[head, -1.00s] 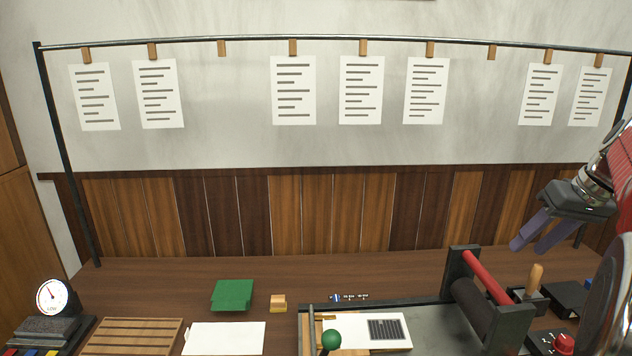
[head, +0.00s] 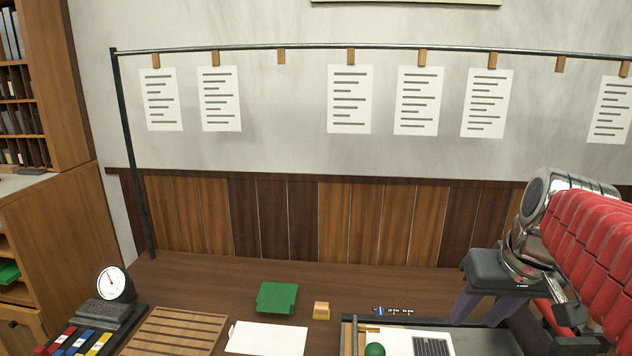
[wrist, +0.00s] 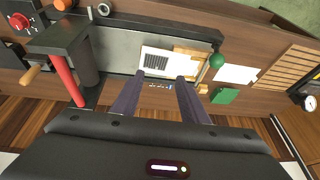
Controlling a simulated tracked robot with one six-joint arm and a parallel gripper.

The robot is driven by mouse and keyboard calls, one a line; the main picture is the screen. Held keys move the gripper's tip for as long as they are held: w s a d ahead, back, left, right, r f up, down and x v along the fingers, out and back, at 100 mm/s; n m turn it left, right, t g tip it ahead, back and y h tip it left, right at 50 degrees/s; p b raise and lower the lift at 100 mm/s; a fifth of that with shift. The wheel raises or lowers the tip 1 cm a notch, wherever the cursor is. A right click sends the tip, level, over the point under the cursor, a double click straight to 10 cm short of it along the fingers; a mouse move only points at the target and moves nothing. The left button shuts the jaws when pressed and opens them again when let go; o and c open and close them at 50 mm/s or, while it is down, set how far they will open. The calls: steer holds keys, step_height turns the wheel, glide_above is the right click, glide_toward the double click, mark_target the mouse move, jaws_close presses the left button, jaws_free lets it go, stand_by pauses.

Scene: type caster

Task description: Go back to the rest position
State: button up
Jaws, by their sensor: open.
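My gripper (head: 478,308) is at the right of the head view, its two purple-grey fingers pointing down above the back of the press. In the wrist view my gripper (wrist: 158,92) has its fingers apart, with nothing between them. Below the fingers lies the press bed (wrist: 115,50) with a white sheet and a dark type block (wrist: 157,61). The type block also shows at the bottom of the head view (head: 431,346). My red arm comes in from the right and hides part of the press.
A green pad (head: 277,297), a small wooden block (head: 321,310), white paper (head: 266,338), a slatted wooden tray (head: 172,332) and a dial gauge (head: 114,283) stand on the table. Printed sheets hang from a rail (head: 315,48) behind. The press's red roller bar (wrist: 66,82) shows in the wrist view.

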steer(key=s+a+f+n+t, duration=0.1)
steer(key=s+a+f, duration=0.8)
steer(key=s+a, duration=0.1)
steer(key=shift+s+a, duration=0.3)
steer(key=shift+a, duration=0.55)
steer(key=shift+f, duration=0.1)
steer(key=shift+c, duration=1.1)
